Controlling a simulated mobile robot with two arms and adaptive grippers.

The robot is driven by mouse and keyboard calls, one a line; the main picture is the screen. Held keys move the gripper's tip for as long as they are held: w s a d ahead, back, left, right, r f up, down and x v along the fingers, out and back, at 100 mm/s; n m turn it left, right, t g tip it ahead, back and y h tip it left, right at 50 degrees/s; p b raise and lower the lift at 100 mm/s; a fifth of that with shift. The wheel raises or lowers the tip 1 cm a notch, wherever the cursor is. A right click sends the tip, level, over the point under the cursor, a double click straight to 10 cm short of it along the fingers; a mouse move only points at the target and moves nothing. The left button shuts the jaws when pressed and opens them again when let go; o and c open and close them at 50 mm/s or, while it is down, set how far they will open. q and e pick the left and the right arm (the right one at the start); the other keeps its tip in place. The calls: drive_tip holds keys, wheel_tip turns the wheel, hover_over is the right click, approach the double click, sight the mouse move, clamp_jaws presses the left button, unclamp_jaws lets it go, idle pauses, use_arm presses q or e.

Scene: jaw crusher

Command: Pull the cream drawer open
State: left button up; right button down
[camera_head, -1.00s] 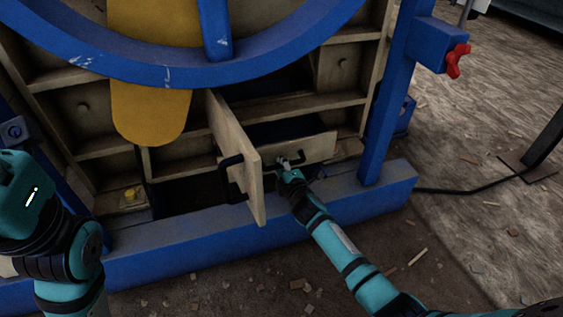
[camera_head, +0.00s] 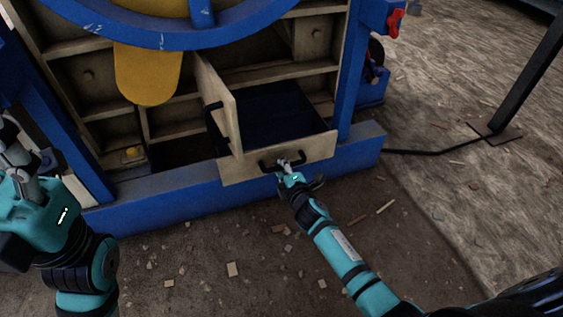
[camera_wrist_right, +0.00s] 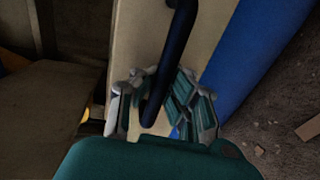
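The cream drawer (camera_head: 310,150) stands well out of the wooden cabinet, its dark inside showing from above. Its black handle (camera_head: 268,165) is on the front, and it also shows in the right wrist view (camera_wrist_right: 176,50). My right gripper (camera_head: 284,163) is at the handle; in the right wrist view its fingers (camera_wrist_right: 160,105) lie on both sides of the handle bar and look closed around it. My left gripper (camera_head: 22,165) is at the left edge, away from the drawer; its finger opening is not clear.
A cream door (camera_head: 216,95) with a black handle stands swung open just left of the drawer. A blue beam (camera_head: 180,200) runs below the cabinet. A blue wheel rim (camera_head: 130,32) and yellow part (camera_head: 148,75) are above. The debris-strewn floor in front is open.

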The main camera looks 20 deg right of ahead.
drive_tip(key=shift+r, duration=0.15)
drive_tip(key=c, duration=1.3)
unclamp_jaws()
drive_tip(key=shift+s, duration=0.25)
drive_tip(key=v, duration=1.1)
drive_tip(key=shift+s, duration=0.2)
